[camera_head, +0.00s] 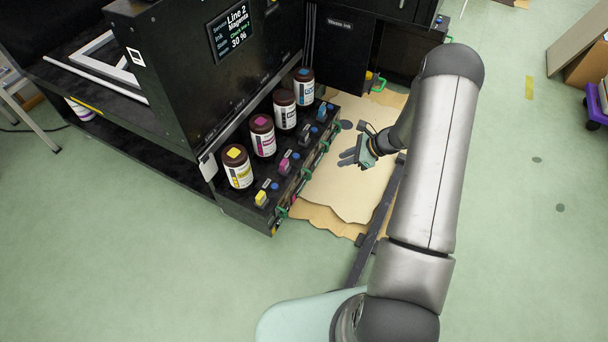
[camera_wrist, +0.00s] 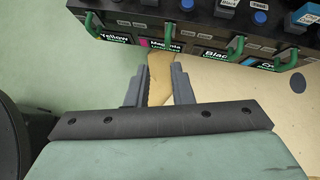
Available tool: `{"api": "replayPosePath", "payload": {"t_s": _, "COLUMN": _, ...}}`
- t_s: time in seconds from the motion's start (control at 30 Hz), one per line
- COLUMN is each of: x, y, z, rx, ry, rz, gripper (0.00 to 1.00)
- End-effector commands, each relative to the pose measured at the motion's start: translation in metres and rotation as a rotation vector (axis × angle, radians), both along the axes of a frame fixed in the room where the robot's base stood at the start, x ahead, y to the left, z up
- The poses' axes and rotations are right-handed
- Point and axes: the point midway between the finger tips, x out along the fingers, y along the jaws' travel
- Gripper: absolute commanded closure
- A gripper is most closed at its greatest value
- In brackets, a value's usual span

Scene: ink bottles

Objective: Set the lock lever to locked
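A row of green lock levers runs along the front of the black ink unit. In the wrist view the yellow lever (camera_wrist: 92,25), magenta lever (camera_wrist: 168,32), black lever (camera_wrist: 235,46) and cyan lever (camera_wrist: 290,59) each sit beside a colour label. The small text under the colour names is too blurred to read surely. My gripper (camera_wrist: 158,80) is open and empty, its two fingers apart and pointing toward the magenta station, short of the levers. In the head view my gripper (camera_head: 347,158) is over the cardboard, right of the unit's front.
A screen (camera_head: 231,33) reads Line 2, Magenta, 30 %. Yellow (camera_head: 238,167), magenta (camera_head: 262,136), black (camera_head: 285,109) and cyan (camera_head: 304,86) bottles stand behind the levers. Cardboard (camera_head: 350,190) covers the floor beside the unit. An open cabinet door (camera_head: 340,50) stands behind.

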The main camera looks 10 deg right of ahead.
Motion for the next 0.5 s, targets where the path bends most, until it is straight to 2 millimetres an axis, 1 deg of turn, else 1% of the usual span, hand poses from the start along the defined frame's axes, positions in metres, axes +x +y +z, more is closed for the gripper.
{"api": "replayPosePath", "payload": {"t_s": 0.03, "x": 0.001, "y": -0.005, "z": -0.020, "rx": 0.015, "ry": 0.012, "rz": -0.035, "gripper": 0.79}}
{"api": "replayPosePath", "payload": {"t_s": 0.1, "x": 0.003, "y": -0.008, "z": -0.030, "rx": 0.025, "ry": 0.022, "rz": -0.065, "gripper": 0.79}}
{"api": "replayPosePath", "payload": {"t_s": 0.2, "x": 0.005, "y": -0.005, "z": -0.037, "rx": 0.031, "ry": 0.026, "rz": -0.079, "gripper": 0.79}}
{"api": "replayPosePath", "payload": {"t_s": 0.27, "x": 0.007, "y": -0.001, "z": -0.041, "rx": 0.030, "ry": 0.026, "rz": -0.076, "gripper": 0.79}}
{"api": "replayPosePath", "payload": {"t_s": 0.33, "x": 0.011, "y": 0.006, "z": -0.049, "rx": 0.029, "ry": 0.025, "rz": -0.074, "gripper": 0.79}}
{"api": "replayPosePath", "payload": {"t_s": 0.5, "x": 0.022, "y": 0.030, "z": -0.076, "rx": 0.030, "ry": 0.026, "rz": -0.072, "gripper": 0.79}}
